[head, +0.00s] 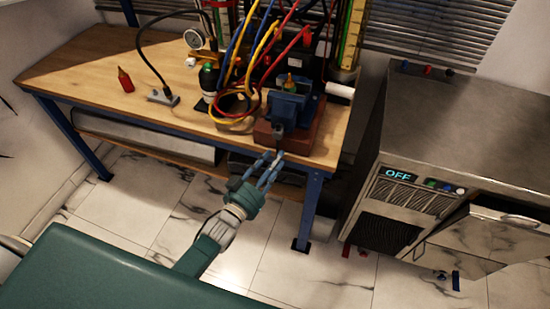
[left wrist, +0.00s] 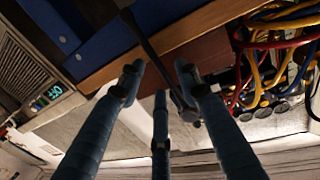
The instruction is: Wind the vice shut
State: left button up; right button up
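The blue vice (head: 290,107) stands on a red-brown block (head: 267,133) at the front right of the wooden bench. Its dark handle (head: 279,141) sticks out over the bench's front edge. My left gripper (head: 270,162) is just in front of and below the handle, with its fingers spread. In the left wrist view the dark handle bar (left wrist: 158,62) runs across the gap between the open fingers (left wrist: 160,84). I cannot tell whether any finger touches it. The jaw gap is hard to make out; a small green-and-orange object (head: 290,84) shows at the vice's top. My right gripper is out of view.
A metal cabinet reading OFF (head: 398,174) stands to the right. The floor before the bench is mostly clear.

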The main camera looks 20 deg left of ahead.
pick_arm(q)
jog(key=shift+w+d, duration=0.1)
jog(key=shift+w, duration=0.3)
jog(key=shift+c, duration=0.6)
